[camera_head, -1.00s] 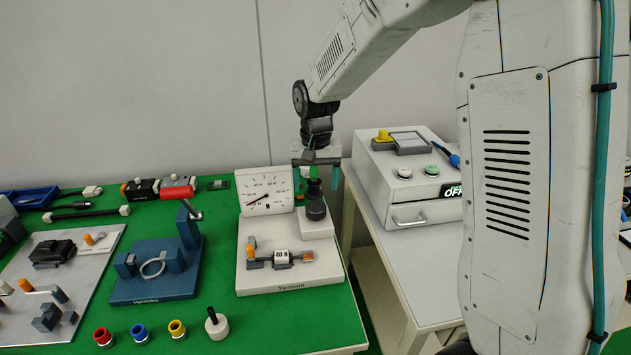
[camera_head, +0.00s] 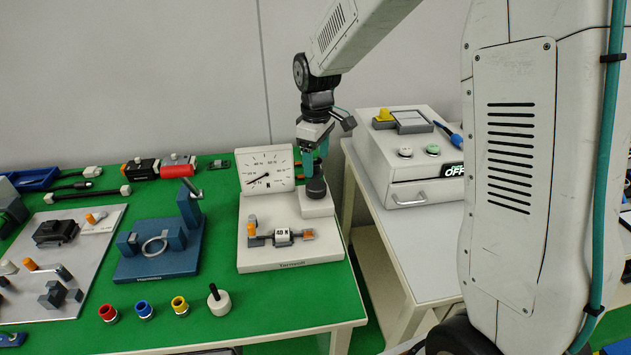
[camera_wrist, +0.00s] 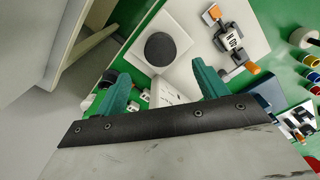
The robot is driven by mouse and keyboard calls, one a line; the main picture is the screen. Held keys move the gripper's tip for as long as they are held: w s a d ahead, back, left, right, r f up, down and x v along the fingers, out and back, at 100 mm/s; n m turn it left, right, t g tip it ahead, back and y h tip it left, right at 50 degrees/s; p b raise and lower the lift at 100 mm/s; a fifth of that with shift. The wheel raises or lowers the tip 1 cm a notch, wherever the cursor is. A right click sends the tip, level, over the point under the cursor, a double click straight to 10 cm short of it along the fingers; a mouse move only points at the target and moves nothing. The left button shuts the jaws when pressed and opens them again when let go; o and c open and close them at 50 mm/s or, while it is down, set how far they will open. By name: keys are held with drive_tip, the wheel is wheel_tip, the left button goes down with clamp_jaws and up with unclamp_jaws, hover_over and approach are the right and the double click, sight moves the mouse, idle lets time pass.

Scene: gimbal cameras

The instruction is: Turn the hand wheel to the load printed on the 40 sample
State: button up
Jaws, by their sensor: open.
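The black hand wheel (camera_head: 316,190) stands on the white block at the back right of the tester; it shows from above as a dark disc in the wrist view (camera_wrist: 160,48). My gripper (camera_head: 314,168) is just above and behind it. Its teal fingers are open and empty, apart from the wheel in the wrist view (camera_wrist: 161,80). The white dial (camera_head: 266,170) stands left of the wheel, its needle pointing to the lower left. The sample marked 40 (camera_head: 282,237) lies on the tester's white base (camera_head: 300,262); it also shows in the wrist view (camera_wrist: 230,42).
A blue fixture (camera_head: 155,262) stands left of the tester. Red, blue and yellow capped pieces and a white-based black-stemmed piece (camera_head: 219,300) stand along the green table's front. A white control box (camera_head: 410,170) is on the side table to the right, across a gap.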

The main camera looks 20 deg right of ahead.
sight(317, 185)
drive_tip(key=shift+f+n, duration=0.15)
drive_tip(key=shift+n, duration=0.35)
wheel_tip(317, 185, down, 8)
drive_tip(key=shift+r, duration=0.2)
drive_tip(key=c, duration=1)
